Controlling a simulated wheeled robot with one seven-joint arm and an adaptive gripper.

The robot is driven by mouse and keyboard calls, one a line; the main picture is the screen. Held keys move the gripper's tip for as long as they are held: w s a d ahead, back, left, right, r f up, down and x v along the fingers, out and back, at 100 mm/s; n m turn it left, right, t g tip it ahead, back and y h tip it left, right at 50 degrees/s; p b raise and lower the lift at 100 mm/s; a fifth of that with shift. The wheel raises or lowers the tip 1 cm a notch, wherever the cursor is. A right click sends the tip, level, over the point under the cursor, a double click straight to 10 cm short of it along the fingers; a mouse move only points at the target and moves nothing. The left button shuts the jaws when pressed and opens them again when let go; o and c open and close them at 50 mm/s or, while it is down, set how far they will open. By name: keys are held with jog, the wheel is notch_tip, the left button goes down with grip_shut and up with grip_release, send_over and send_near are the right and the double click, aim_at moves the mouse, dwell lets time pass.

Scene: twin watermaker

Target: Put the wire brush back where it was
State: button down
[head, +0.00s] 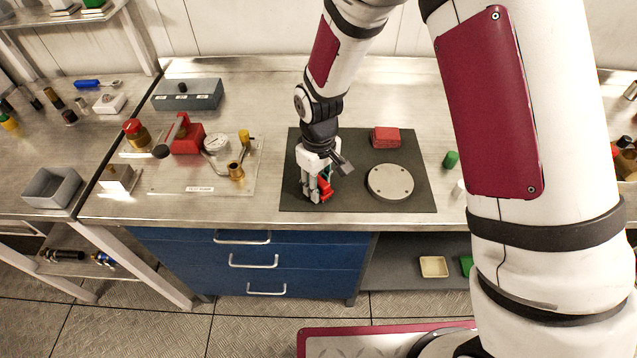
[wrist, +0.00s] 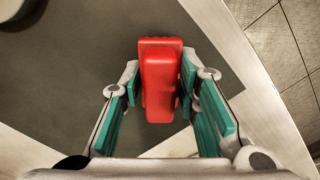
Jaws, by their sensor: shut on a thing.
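My gripper (head: 317,194) points down over the front left part of the dark mat (head: 285,185). It is shut on a red thing (head: 326,187), which shows as a long rounded block between the green-padded fingers in the wrist view (wrist: 161,85). I see no bristles on it, and its underside is hidden, so I cannot tell whether it is the wire brush or whether it touches the mat. A slim blue-handled tool (head: 88,84), possibly a brush, lies on the left bench. A second red block (head: 385,137) lies at the mat's back right.
A grey round plate (head: 390,182) lies on the mat right of my gripper. A plate with a red-bodied fitting (head: 188,137), gauge and brass parts stands left. A blue-grey box (head: 188,95) is behind it. A green cylinder (head: 451,159) stands right of the mat.

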aim_at(319, 180)
jog(key=c, duration=1.2)
grip_release()
jog(key=shift+f, duration=0.1)
notch_tip(319, 180, up, 12)
jog(key=shift+r+b, duration=0.2)
jog(key=shift+b, duration=0.5)
jog(key=s+d+r+m+t, duration=0.1)
jog(key=s+d+r+m, duration=0.1)
jog(key=d+r, duration=0.55)
jog(key=s+d+r+m+t, duration=0.1)
jog(key=s+d+r+m, duration=0.1)
jog(key=s+d+r, duration=0.1)
jog(key=s+d+r+m+t, duration=0.2)
jog(key=s+d+r, duration=0.2)
jog(key=s, duration=0.4)
jog(key=s+d+r+m+t, duration=0.1)
jog(key=s+d+r+m, duration=0.1)
jog(key=s+d+r, duration=0.1)
jog(key=shift+s+d+r+m, duration=0.15)
jog(key=shift+s+r, duration=0.3)
jog(key=shift+s, duration=0.25)
jog(key=shift+s+d+r+m, duration=0.15)
jog(key=shift+s+r, duration=0.3)
jog(key=shift+s, duration=0.25)
